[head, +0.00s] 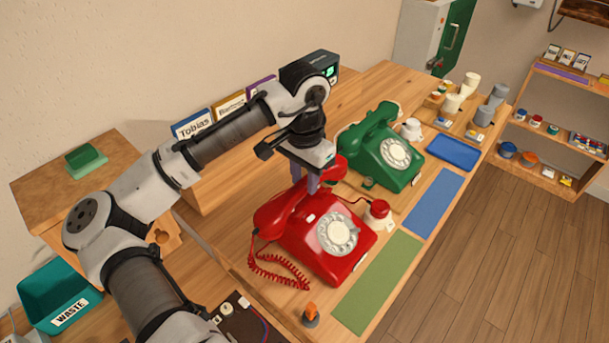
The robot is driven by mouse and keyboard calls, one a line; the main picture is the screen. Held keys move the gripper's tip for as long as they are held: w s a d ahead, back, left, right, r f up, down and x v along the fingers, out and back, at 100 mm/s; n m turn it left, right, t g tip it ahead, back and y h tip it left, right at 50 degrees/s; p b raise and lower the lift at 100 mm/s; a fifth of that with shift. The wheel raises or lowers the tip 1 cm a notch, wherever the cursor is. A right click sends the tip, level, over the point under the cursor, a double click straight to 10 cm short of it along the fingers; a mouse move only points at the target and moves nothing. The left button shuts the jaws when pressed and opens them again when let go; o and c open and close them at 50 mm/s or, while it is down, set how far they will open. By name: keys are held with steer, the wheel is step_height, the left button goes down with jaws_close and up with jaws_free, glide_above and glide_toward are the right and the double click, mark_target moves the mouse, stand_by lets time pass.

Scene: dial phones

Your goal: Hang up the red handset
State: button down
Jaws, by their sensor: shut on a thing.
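The red dial phone (325,236) stands on the wooden counter, its white dial facing the front right. The red handset (270,215) lies across the top rear of the phone, at or just above the cradle. I cannot tell whether it touches the cradle. My gripper (307,186) points down and is shut on the middle of the handset. One end of the handset shows at left, the other (335,168) at right behind the fingers. The coiled red cord (270,268) hangs from the left end and loops beside the phone.
A green dial phone (381,150) stands behind the red one. A small red-topped pot (378,211) is close to the red phone's right. A green mat (378,282) and blue mat (434,203) lie bare in front. An orange-topped object (311,314) stands near the front edge.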

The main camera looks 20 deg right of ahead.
steer(key=shift+f+b, duration=0.6)
steer(key=shift+f, duration=0.5)
steer(key=c, duration=1)
jaws_free()
step_height(320, 180, up, 14)
steer(key=shift+b, duration=0.3)
